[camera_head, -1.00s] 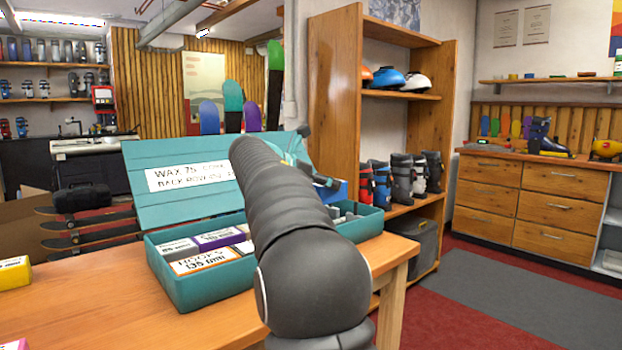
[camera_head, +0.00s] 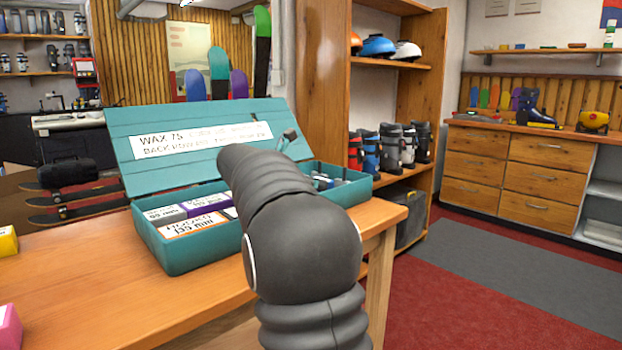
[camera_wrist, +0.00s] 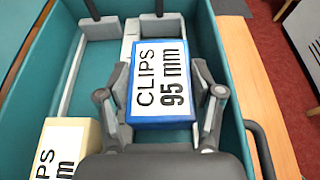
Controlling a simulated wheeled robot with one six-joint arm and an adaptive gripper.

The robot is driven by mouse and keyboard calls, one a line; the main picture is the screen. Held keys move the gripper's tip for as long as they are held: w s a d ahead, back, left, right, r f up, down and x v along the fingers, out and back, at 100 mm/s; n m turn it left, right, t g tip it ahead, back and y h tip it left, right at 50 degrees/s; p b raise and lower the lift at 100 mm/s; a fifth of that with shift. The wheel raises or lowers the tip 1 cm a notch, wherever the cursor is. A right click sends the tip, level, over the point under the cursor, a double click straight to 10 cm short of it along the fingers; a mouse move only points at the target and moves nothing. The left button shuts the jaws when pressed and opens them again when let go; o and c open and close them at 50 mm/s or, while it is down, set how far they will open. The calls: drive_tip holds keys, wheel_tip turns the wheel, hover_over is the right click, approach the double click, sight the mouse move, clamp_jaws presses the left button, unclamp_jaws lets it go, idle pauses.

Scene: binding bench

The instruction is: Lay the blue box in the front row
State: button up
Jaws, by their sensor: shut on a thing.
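The blue box (camera_wrist: 163,115), labelled CLIPS 95 mm, is between the two fingers of my gripper (camera_wrist: 163,94) in the wrist view. My gripper is shut on its sides, label facing the camera. The box is over or inside the open teal case (camera_head: 190,254), which also shows in the wrist view (camera_wrist: 207,40). I cannot tell whether its underside touches the case floor. A cream box (camera_wrist: 72,140) lies to its left, apart from it. In the head view my arm hides the gripper and most of the case's right part.
A yellow box (camera_head: 8,242) and a pink box (camera_head: 8,326) are at the table's left edge.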

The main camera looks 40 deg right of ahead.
drive_tip(key=o, duration=1.3)
drive_tip(key=v, duration=1.2)
